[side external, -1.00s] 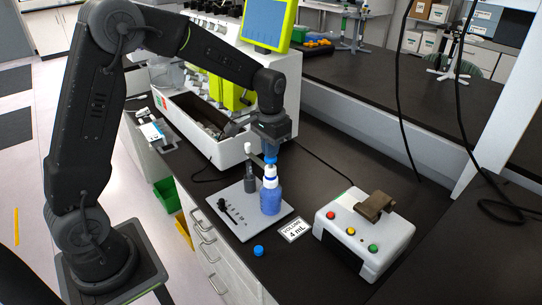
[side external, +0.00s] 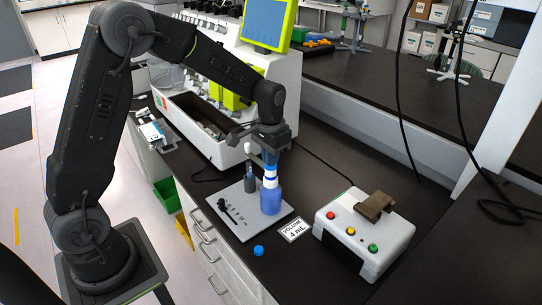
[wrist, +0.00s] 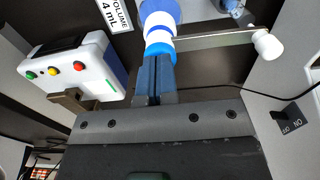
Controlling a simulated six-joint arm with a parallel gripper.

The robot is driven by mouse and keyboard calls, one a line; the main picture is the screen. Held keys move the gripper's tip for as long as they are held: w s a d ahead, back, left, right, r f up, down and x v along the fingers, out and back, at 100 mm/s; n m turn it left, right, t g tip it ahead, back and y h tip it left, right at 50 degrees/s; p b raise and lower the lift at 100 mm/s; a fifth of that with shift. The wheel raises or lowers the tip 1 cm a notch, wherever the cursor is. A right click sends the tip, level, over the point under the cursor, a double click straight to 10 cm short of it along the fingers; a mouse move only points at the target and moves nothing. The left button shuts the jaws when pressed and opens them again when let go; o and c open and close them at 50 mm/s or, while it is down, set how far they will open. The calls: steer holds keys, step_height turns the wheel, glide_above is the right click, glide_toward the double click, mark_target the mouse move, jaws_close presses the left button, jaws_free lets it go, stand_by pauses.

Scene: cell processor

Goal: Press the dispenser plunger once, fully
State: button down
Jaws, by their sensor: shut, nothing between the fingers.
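The dispenser bottle (side external: 270,202) is blue with a white and blue pump top, upright on a grey plate (side external: 240,225). Its upper part (wrist: 158,22) also shows in the wrist view, with a thin nozzle arm running right to a white tip (wrist: 266,45). My gripper (side external: 270,161) is directly above the pump top, pointing down. Its blue fingers (wrist: 155,68) are shut together and empty, with their tips at the plunger's blue cap (wrist: 160,49). I cannot tell whether they touch it or how far the plunger is down.
A white box with coloured buttons (side external: 362,230) stands right of the plate. A label reading "VOLUME 4 mL" (side external: 293,230) and a small blue cap (side external: 258,250) lie in front. A white machine (side external: 235,145) stands behind; a dark holder (side external: 250,180) stands beside the bottle.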

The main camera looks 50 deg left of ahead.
steer(key=shift+f, duration=0.15)
steer(key=shift+r, duration=2.05)
steer(key=shift+r, duration=2.5)
steer(key=s+d+r+t, duration=0.2)
steer(key=s+d+r, duration=0.1)
steer(key=s, duration=0.8)
steer(key=s+d+r+t, duration=0.3)
steer(key=s, duration=0.9)
steer(key=shift+r+t, duration=0.2)
steer(key=shift+t, duration=0.1)
